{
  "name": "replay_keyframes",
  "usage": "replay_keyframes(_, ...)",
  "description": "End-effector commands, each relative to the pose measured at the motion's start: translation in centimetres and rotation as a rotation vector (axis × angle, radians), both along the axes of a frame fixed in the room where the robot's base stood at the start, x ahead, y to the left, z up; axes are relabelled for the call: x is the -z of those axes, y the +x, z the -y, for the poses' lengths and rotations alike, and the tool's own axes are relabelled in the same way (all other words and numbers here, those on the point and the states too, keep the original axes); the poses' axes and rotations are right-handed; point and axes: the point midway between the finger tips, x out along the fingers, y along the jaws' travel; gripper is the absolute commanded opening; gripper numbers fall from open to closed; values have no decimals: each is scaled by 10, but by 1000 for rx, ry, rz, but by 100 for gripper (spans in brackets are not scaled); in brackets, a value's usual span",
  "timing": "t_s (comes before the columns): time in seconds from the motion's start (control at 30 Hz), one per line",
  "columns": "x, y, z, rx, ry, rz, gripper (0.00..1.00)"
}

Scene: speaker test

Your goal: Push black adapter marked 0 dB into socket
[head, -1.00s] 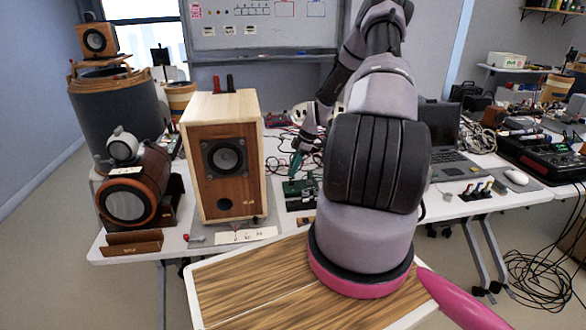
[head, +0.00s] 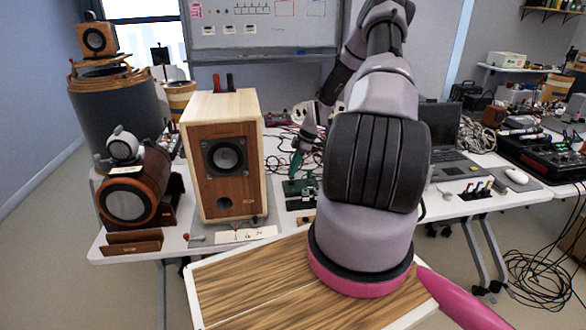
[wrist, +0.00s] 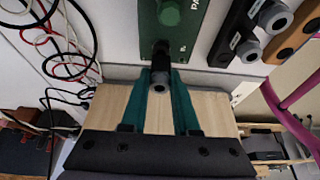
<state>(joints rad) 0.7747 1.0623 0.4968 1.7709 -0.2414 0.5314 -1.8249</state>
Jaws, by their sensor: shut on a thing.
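In the wrist view, my gripper (wrist: 160,76) has its teal fingers shut on a black adapter (wrist: 159,70) with a grey ring at its near end. The adapter's far end overlaps the lower edge of a green panel (wrist: 179,42) that has a round green knob. I cannot tell if the adapter is in the socket, and its marking cannot be read. In the head view, my gripper (head: 295,164) is small, just above the green board (head: 299,188) on the table; the adapter cannot be made out there.
Other grey-ended adapters (wrist: 273,18) sit in black and wooden holders right of the panel. Loose cables (wrist: 65,45) lie to its left. A wooden speaker (head: 222,155) stands left of the board. A laptop (head: 447,140) is to the right.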

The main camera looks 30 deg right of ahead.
Motion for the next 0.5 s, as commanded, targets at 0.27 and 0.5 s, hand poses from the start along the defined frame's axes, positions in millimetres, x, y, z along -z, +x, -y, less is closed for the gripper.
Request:
replay_keyframes(0.27, 5, 0, 0, 0, 0, 0, 0)
replay_keyframes(0.5, 9, 0, 0, 0, 0, 0, 0)
